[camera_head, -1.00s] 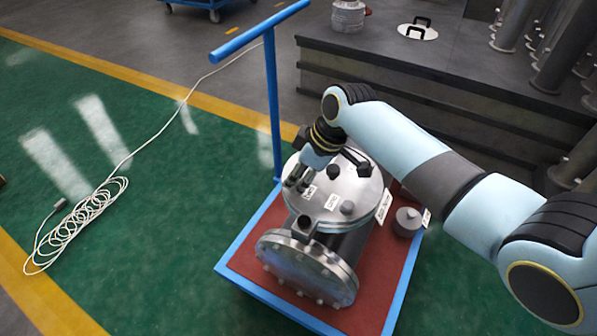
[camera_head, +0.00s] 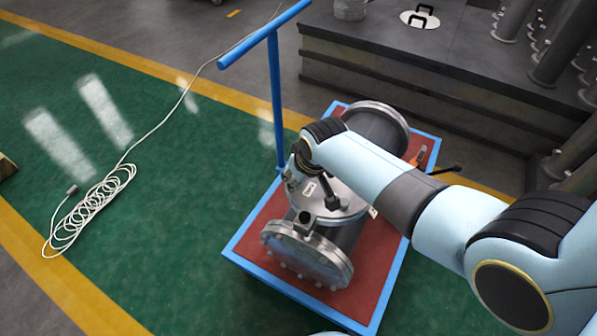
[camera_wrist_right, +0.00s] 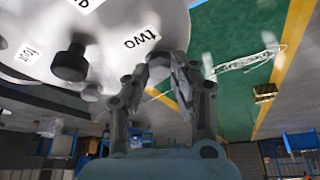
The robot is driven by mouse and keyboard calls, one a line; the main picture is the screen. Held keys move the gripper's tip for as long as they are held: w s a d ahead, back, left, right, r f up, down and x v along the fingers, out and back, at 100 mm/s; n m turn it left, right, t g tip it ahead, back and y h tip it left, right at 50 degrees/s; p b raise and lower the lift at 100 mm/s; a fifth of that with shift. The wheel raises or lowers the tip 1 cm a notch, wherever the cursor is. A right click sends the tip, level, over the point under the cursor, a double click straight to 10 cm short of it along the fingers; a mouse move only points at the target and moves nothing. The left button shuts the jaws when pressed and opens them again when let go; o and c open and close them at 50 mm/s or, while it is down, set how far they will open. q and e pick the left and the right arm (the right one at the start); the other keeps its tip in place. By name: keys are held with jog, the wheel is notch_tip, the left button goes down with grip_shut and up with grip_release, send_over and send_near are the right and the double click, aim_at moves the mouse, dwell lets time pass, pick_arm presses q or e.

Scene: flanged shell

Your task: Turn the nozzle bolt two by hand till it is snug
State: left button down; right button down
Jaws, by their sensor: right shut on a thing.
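The flanged steel shell (camera_head: 345,240) lies on a cart, its round nozzle cover (camera_head: 340,205) facing up. My right gripper (camera_head: 289,178) reaches down at the cover's left edge. In the right wrist view, my right gripper's fingers (camera_wrist_right: 166,64) are closed together right beside the label "two" (camera_wrist_right: 140,39). Another black bolt (camera_wrist_right: 70,62) stands on the cover near a label reading "four" (camera_wrist_right: 27,53). My left gripper is not in view.
The cart has a red deck (camera_head: 262,217) and a blue push handle (camera_head: 272,90). A coiled white cable (camera_head: 92,208) lies on the open green floor at left. A dark platform (camera_head: 430,90) stands behind.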

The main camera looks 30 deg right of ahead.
jog(key=shift+w+r+m, duration=0.1)
jog(key=shift+w+m, duration=0.05)
jog(key=shift+m, duration=0.15)
jog(key=c, duration=1.1)
grip_release()
jog(key=shift+v, duration=6.05)
jog(key=shift+a, duration=0.15)
